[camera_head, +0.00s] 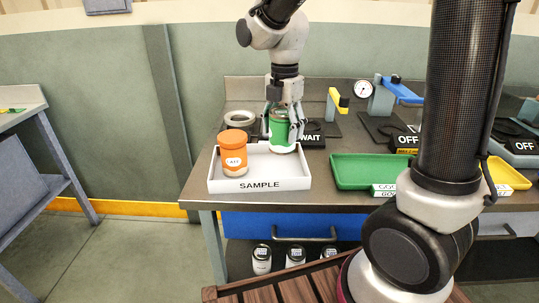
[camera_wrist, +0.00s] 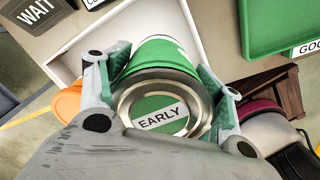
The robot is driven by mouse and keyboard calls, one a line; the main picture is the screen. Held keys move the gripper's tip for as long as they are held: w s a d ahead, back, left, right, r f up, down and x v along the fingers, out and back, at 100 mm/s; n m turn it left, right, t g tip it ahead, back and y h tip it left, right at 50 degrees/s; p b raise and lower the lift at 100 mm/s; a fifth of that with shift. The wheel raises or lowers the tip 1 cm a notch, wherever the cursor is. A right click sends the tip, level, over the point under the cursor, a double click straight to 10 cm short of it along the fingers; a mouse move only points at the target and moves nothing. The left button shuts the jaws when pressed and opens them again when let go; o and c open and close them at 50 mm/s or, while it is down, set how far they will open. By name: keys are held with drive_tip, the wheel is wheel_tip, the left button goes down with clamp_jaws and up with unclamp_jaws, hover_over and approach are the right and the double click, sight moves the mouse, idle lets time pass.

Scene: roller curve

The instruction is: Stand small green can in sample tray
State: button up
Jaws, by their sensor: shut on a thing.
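The small green can (camera_head: 281,132) is upright between the fingers of my gripper (camera_head: 283,118), over the right part of the white sample tray (camera_head: 262,184). In the wrist view my gripper (camera_wrist: 162,105) is shut on the can, whose lid (camera_wrist: 162,110) carries a label reading EARLY. The can's lower end is within the tray's outline; I cannot tell whether it touches the tray floor. An orange jar (camera_head: 234,153) stands in the left part of the tray, and its edge shows in the wrist view (camera_wrist: 66,103).
A green tray (camera_head: 363,171) lies to the right of the sample tray. A black WAIT block (camera_head: 311,134) and a ring-shaped item (camera_head: 240,118) stand behind. The bench's front edge is close to the sample tray. White jars (camera_head: 262,259) stand on the lower shelf.

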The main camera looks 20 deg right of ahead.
sight(283, 111)
wheel_tip(283, 111, down, 7)
idle(0.3)
drive_tip(key=o, duration=1.3)
drive_tip(key=shift+c, duration=0.2)
wheel_tip(283, 111, up, 12)
drive_tip(key=shift+r, duration=0.1)
drive_tip(key=s+d+r+m+t, duration=0.1)
drive_tip(key=s+d+m+t, duration=0.1)
drive_tip(key=s+d+m, duration=0.5)
drive_tip(key=s+d+r+m+t, duration=0.2)
drive_tip(key=s+d+m, duration=0.5)
drive_tip(key=s+m, duration=0.5)
drive_tip(key=m, duration=0.5)
drive_tip(key=shift+d+m, duration=0.25)
drive_tip(key=shift+m, duration=0.05)
